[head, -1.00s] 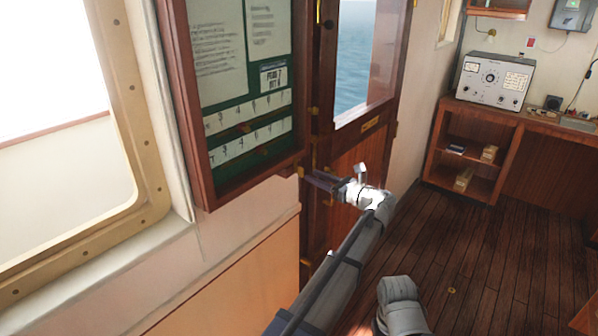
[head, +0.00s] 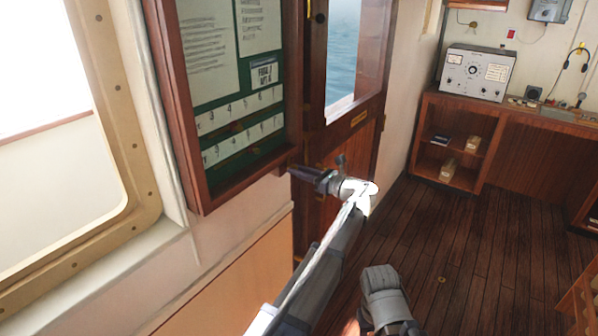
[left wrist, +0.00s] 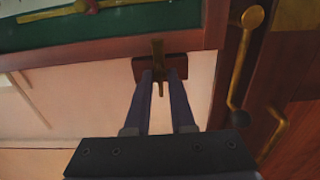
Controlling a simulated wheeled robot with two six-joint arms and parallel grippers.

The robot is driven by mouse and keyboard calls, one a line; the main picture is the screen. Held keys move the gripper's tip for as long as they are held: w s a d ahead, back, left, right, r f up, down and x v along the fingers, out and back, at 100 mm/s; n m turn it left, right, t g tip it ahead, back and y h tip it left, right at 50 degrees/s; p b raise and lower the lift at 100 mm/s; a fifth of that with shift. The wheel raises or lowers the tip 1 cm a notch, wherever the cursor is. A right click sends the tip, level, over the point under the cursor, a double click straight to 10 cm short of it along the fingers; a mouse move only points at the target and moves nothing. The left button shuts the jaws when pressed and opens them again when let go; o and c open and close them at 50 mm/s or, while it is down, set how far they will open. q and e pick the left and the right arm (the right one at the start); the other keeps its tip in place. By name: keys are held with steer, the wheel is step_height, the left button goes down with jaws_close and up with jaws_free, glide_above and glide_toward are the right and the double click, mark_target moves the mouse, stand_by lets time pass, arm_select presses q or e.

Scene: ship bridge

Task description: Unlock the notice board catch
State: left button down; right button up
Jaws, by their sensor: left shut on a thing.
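The notice board (head: 192,206) hangs on the wall in the head view, a dark wooden case with papers and number strips on green backing. Its brass catch (left wrist: 157,52) shows in the left wrist view on a small wooden block (left wrist: 176,67) at the lower edge of the frame. My left gripper (left wrist: 160,78) is shut on the catch's lever, one finger on each side of it. In the head view the left gripper (head: 293,171) is at the board's lower right corner, where its fingers hide the catch.
A wooden door (head: 340,150) with a window stands just right of the board. Brass door hardware (left wrist: 240,60) is close to the right of my left gripper. A desk (head: 437,105) with a radio set (head: 475,73) is further back. The plank floor between is clear.

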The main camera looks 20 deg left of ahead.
arm_select(q)
steer(key=shift+n, duration=0.3)
steer(key=shift+s+f+n, duration=0.1)
steer(key=shift+s+n, duration=0.05)
steer(key=shift+n, duration=4.15)
steer(key=shift+s+f+n, duration=0.1)
steer(key=shift+n, duration=4.2)
steer(key=c, duration=1)
jaws_free()
